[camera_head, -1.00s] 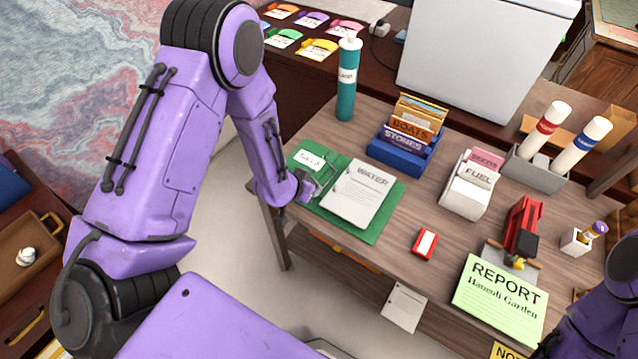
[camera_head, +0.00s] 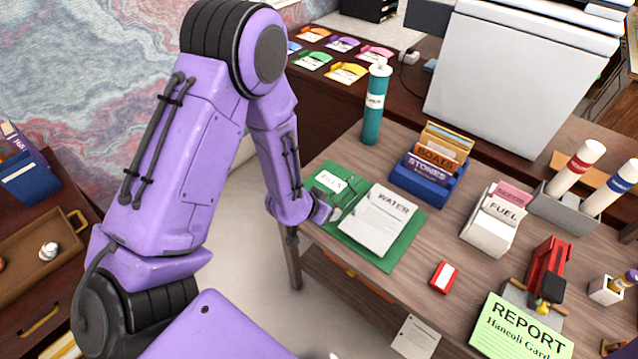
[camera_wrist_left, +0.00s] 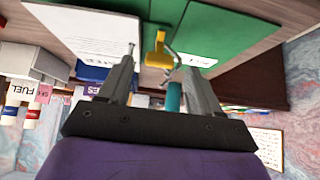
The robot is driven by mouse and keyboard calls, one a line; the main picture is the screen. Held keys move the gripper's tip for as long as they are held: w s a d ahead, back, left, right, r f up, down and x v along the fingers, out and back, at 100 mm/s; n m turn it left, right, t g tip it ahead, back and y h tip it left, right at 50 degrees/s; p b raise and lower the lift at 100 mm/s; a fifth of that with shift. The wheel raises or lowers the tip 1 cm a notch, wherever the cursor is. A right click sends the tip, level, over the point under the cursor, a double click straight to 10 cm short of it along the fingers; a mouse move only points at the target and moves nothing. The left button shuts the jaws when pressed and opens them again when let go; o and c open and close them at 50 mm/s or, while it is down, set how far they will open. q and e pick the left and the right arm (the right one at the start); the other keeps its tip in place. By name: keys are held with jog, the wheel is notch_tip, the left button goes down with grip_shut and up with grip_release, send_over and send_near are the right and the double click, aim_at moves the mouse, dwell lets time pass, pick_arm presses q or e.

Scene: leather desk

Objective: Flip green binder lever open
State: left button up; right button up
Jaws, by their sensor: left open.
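The green binder (camera_head: 402,250) lies open on the wooden desk, with a white sheet headed WATER (camera_head: 378,222) on its right side and a small label on its left cover. My left gripper (camera_head: 335,208) is at the binder's middle, beside the left edge of the sheet. In the left wrist view its two open fingers (camera_wrist_left: 160,65) point at the binder, and a yellow lever-like piece (camera_wrist_left: 157,48) with a metal ring beside it lies between the fingertips. Nothing is held. Contact with the lever cannot be told. My right gripper is not in view.
A red and white box (camera_head: 443,277), a white FUEL holder (camera_head: 492,222) and a green REPORT sheet (camera_head: 518,330) are to the right. Bare desk lies between them.

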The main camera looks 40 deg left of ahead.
pick_arm(q)
jog(key=v, duration=0.7)
jog(key=shift+r, duration=0.2)
jog(key=shift+s, duration=0.15)
